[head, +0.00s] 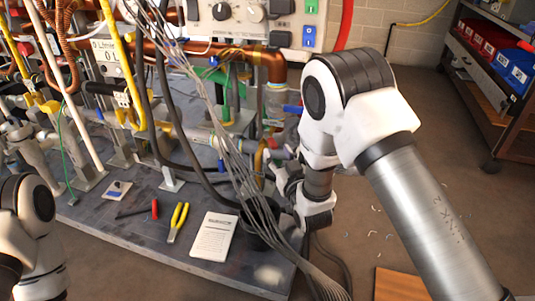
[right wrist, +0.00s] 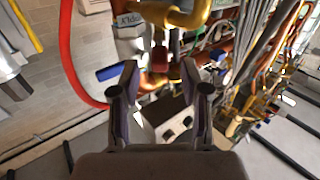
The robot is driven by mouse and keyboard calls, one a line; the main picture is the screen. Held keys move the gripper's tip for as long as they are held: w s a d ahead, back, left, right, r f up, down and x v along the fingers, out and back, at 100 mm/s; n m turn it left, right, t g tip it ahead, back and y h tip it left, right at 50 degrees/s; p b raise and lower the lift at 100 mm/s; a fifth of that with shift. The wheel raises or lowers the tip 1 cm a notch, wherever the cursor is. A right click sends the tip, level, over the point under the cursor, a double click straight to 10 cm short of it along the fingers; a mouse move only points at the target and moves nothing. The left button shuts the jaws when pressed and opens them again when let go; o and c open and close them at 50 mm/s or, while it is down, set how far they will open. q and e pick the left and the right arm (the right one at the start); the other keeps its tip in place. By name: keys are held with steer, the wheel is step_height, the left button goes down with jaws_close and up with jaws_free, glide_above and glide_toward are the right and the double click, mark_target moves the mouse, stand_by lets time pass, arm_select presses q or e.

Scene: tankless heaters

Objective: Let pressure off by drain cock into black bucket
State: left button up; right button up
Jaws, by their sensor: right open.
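The black bucket (head: 262,238) stands at the front right of the bench, partly hidden by a bundle of grey cables and my right arm. My right gripper (head: 281,172) is above and behind the bucket, beside the pipework. In the right wrist view the right gripper (right wrist: 158,90) is open and empty, with fittings beyond its fingers. A blue lever handle (head: 292,109) is on the pipework above the gripper; a blue handle (right wrist: 112,73) also shows left of the fingers in the right wrist view. I cannot tell which fitting is the drain cock. My left gripper is out of view.
A white booklet (head: 214,236), yellow-handled pliers (head: 177,220) and a red-handled screwdriver (head: 154,209) lie on the bench (head: 110,240). Cables hang close to my right gripper. A red hose (right wrist: 68,50) shows in the right wrist view. A shelf cart (head: 490,75) stands at the right.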

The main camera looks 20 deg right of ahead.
mark_target(277, 149)
steer(key=w, duration=0.2)
steer(key=w+b, duration=0.1)
steer(key=w, duration=0.1)
steer(key=shift+w+f+b, duration=0.2)
steer(key=shift+w+b, duration=0.1)
steer(key=shift+w+a+r, duration=0.1)
steer(key=shift+w, duration=0.25)
jaws_close()
steer(key=shift+d+y, duration=0.2)
steer(key=shift+y, duration=0.1)
steer(key=shift+w+d+n+g+y+p, duration=0.4)
steer(key=shift+d+n+g+y+p, duration=0.35)
steer(key=shift+n+g+y, duration=0.95)
steer(key=shift+w+d+n+g+y+p, duration=0.45)
steer(key=shift+d+n+g+y+p, duration=0.4)
steer(key=shift+n+y, duration=1.55)
steer(key=shift+w+d+n+g+y+p, duration=0.55)
steer(key=shift+n+g+y, duration=0.85)
steer(key=shift+y, duration=1.4)
steer(key=shift+s+d, duration=0.1)
